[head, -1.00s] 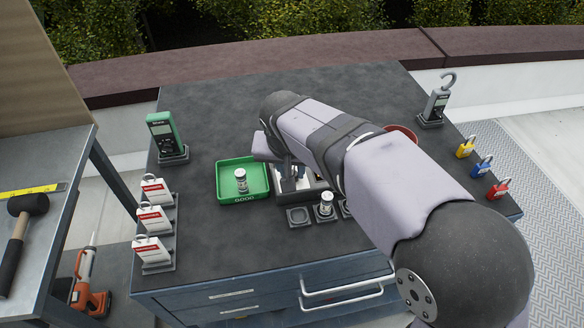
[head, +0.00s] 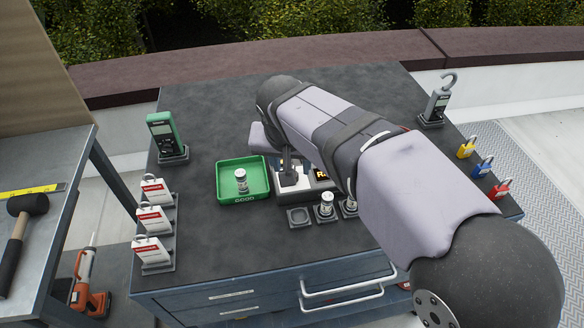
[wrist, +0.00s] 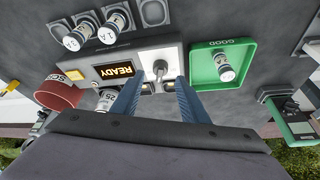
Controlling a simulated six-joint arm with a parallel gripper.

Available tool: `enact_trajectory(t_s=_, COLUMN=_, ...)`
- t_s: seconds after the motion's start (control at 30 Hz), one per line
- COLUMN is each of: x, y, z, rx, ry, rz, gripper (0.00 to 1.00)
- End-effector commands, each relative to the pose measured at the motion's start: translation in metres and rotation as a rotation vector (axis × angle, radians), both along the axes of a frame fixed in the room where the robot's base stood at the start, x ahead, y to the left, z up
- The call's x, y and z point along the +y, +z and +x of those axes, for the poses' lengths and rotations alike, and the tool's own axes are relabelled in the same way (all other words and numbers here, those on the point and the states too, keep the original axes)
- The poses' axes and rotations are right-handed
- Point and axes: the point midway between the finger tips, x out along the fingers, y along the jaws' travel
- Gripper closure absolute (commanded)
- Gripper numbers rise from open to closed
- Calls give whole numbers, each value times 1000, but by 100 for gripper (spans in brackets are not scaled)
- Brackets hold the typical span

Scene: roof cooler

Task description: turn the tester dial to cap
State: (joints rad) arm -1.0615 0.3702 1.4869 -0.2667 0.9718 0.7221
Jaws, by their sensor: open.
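The tester (head: 290,192) stands mid-bench, partly hidden by my arm in the head view. The dial's setting is too small to read. My gripper (wrist: 158,83) is open, its two blue fingers reaching toward the panel on either side of the dial's lower area. Whether they touch anything cannot be told. A can marked 25 (wrist: 106,98) is partly behind the left finger.
A green GOOD tray (head: 228,198) holds one can (head: 241,181). Two cans (head: 326,205) (head: 349,207) stand in holders at the front, beside an empty holder (head: 300,216). A red scrap bin (wrist: 58,94) is near the tester. A green meter (head: 162,134) stands at left.

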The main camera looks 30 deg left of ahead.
Motion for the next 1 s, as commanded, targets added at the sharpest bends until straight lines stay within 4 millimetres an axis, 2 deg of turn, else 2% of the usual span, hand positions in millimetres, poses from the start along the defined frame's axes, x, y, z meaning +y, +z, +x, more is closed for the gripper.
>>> enact_trajectory(t_s=0.2, x=-4, y=26, z=-10, rx=-1, ry=2, rz=2, gripper=60)
enact_trajectory(t_s=0.33, x=-6, y=34, z=-13, rx=-2, ry=1, rz=1, gripper=60)
enact_trajectory(t_s=0.83, x=-7, y=36, z=-13, rx=0, ry=0, rz=-1, gripper=60)
enact_trajectory(t_s=0.93, x=-16, y=36, z=-7, rx=4, ry=-10, rz=-7, gripper=60)
enact_trajectory(t_s=1.0, x=-29, y=35, z=1, rx=12, ry=-22, rz=-17, gripper=60)
